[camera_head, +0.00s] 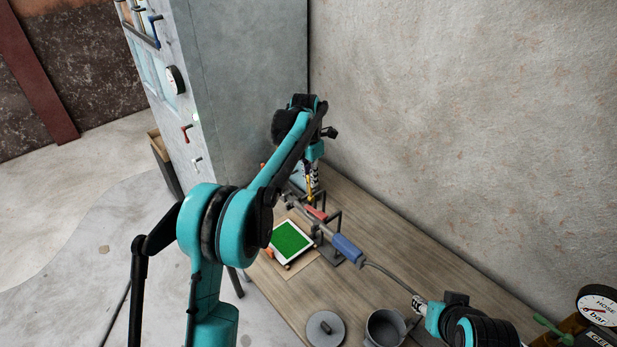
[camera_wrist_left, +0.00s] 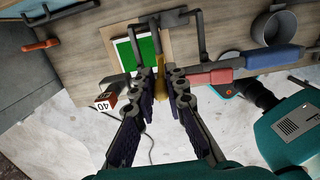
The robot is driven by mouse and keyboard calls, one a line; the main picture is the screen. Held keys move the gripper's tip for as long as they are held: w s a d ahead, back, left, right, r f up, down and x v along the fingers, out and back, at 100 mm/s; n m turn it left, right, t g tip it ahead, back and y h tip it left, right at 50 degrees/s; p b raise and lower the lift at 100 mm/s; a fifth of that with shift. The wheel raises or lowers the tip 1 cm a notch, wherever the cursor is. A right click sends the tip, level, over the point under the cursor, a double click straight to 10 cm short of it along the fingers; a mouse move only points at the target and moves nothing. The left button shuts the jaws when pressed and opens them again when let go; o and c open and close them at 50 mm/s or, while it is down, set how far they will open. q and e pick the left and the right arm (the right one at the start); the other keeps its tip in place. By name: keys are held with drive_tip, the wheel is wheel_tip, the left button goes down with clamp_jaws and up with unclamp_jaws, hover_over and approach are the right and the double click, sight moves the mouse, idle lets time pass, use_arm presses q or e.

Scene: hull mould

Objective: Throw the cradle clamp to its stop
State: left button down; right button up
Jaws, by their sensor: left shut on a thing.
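My left gripper (camera_head: 311,190) reaches down over the bench from the left. In the left wrist view its fingers (camera_wrist_left: 169,86) are closed around a yellow handle (camera_wrist_left: 160,82), which looks like the cradle clamp's lever. The handle stands beside a green panel in a white frame (camera_head: 291,241); the panel's edge also shows in the wrist view (camera_wrist_left: 146,46). A dark metal cradle frame (camera_head: 329,255) supports a long tool with a red part (camera_head: 317,214) and a blue grip (camera_head: 347,249). The clamp's base and stop are hard to make out. My right gripper (camera_head: 419,305) is small at lower right; its fingers are unclear.
A grey pot (camera_head: 385,329) and a round lid (camera_head: 325,328) stand at the bench's near end. A hose gauge (camera_head: 599,305) is at far right. A grey cabinet (camera_head: 245,90) and the wall border the bench (camera_head: 377,217). A red block marked 40 (camera_wrist_left: 106,102) shows in the wrist view.

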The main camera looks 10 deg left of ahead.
idle(0.4)
use_arm(q)
drive_tip(key=c, duration=1.8)
unclamp_jaws()
drive_tip(key=shift+o, duration=1.3)
drive_tip(key=shift+w+d+f, duration=0.1)
drive_tip(key=shift+r, duration=0.25)
wheel_tip(320, 180, up, 12)
drive_tip(key=shift+s+a+f, duration=0.25)
drive_tip(key=shift+s, duration=0.1)
drive_tip(key=shift+f, duration=0.1)
